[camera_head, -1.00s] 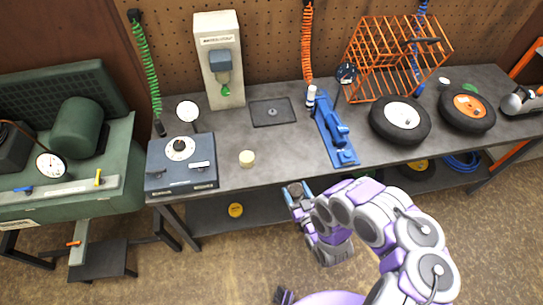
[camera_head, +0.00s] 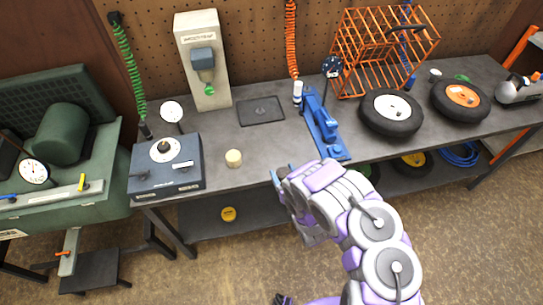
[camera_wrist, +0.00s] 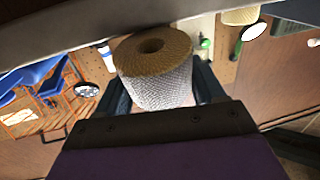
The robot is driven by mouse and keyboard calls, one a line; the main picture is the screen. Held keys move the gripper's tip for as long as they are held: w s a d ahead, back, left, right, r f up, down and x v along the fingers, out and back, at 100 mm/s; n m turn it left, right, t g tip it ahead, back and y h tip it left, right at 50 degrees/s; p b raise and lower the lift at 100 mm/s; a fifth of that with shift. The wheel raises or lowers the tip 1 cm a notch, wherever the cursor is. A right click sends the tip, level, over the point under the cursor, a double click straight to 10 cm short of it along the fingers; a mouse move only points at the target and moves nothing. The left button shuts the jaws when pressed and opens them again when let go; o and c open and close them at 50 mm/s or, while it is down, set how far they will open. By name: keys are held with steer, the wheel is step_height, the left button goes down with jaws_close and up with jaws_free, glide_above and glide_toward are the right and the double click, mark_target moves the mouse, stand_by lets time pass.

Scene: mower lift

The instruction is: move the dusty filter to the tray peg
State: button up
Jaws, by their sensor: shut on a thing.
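The dusty filter (camera_wrist: 160,78), a short cylinder with a tan holed end and pale mesh side, fills the middle of the wrist view. My gripper (camera_wrist: 162,90) is shut on it, with a dark finger on either side. In the head view my gripper (camera_head: 282,176) is at the bench's front edge, partly covered by my arm, and the filter cannot be made out there. The dark square tray (camera_head: 260,111) lies flat on the bench, beyond and left of my gripper, with a small peg at its middle.
A cream cylinder (camera_head: 233,158) stands on the bench (camera_head: 270,143) left of my gripper. A blue clamp-like tool (camera_head: 323,125) lies to the right, near two wheels. A blue-grey box with a dial (camera_head: 166,166) is left. A dispenser (camera_head: 204,62) stands behind.

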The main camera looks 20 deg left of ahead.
steer(key=w+a, duration=0.1)
steer(key=a, duration=0.1)
steer(key=w+a+b, duration=0.1)
steer(key=a, duration=0.1)
steer(key=w+a, duration=0.1)
steer(key=a, duration=0.1)
steer(key=shift+a+f, duration=0.2)
steer(key=shift+f, duration=0.15)
steer(key=shift+w+b, duration=0.35)
steer(key=shift+w, duration=0.1)
steer(key=shift+w+d+r, duration=0.15)
steer(key=shift+w+d, duration=0.2)
steer(key=shift+w, duration=0.25)
steer(key=x, duration=0.2)
steer(key=b+x, duration=0.1)
steer(key=shift+a, duration=0.55)
steer(key=shift+a+f, duration=0.25)
steer(key=shift+d, duration=0.1)
steer(key=o, duration=1.1)
steer(key=shift+d, duration=0.2)
steer(key=shift+c, duration=0.2)
steer(key=shift+o, duration=1.4)
steer(key=shift+a+r, duration=0.1)
